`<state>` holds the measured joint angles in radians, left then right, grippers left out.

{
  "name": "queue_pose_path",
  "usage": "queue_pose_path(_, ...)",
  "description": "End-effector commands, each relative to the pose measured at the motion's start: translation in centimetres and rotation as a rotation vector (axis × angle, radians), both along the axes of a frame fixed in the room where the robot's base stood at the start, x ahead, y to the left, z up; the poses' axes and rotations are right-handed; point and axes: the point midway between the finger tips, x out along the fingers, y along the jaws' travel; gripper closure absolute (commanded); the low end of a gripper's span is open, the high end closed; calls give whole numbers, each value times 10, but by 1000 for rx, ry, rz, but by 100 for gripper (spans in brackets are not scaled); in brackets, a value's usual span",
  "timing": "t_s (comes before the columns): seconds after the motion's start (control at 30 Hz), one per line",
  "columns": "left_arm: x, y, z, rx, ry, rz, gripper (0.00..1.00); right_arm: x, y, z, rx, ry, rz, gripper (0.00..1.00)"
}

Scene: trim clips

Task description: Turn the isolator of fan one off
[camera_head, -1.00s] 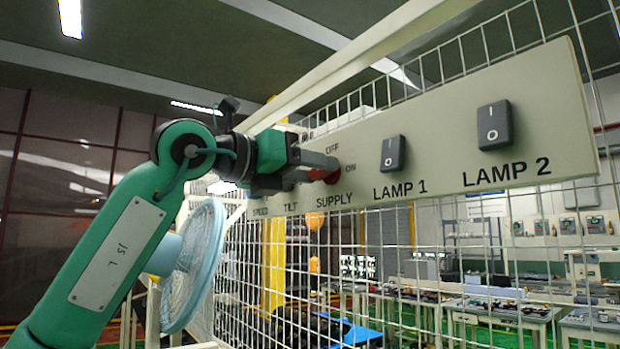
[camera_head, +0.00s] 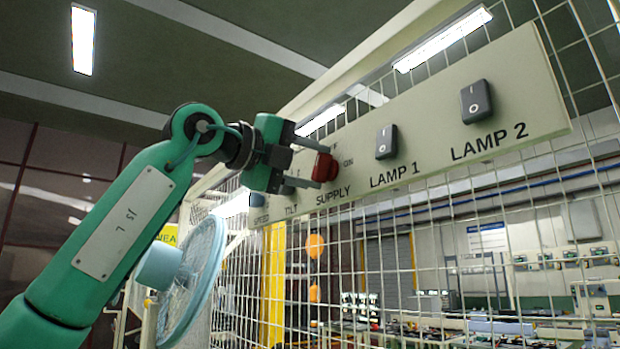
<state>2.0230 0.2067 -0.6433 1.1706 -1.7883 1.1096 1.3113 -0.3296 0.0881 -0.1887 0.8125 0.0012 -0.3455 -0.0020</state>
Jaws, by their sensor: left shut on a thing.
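A pale switch panel (camera_head: 420,135) hangs on a white wire grid. Its red rotary knob (camera_head: 325,167) sits above the label SUPPLY, with ON to its right and the label above partly hidden. My left gripper (camera_head: 315,166) reaches in from the left and is shut on the red knob, one finger above and one below. The knob looks roughly upright, but its exact setting is hard to read. A pale blue fan (camera_head: 200,270) stands behind my left arm, lower left. My right gripper is out of view.
Black rockers for LAMP 1 (camera_head: 386,142) and LAMP 2 (camera_head: 476,102) sit right of the knob. Controls by the TILT label, left of the knob, are mostly behind my gripper. The wire grid (camera_head: 400,250) extends below the panel.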

Motion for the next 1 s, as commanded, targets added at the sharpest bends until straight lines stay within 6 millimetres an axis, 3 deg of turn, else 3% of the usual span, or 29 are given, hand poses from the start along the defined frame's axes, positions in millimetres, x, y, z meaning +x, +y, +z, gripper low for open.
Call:
queue_pose_path(0.5, 0, 1, -1, -223, 302, 2, 77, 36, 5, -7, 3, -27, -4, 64)
queue_pose_path(1.0, 0, 1, 1, -277, 380, 0, 77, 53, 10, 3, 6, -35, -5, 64)
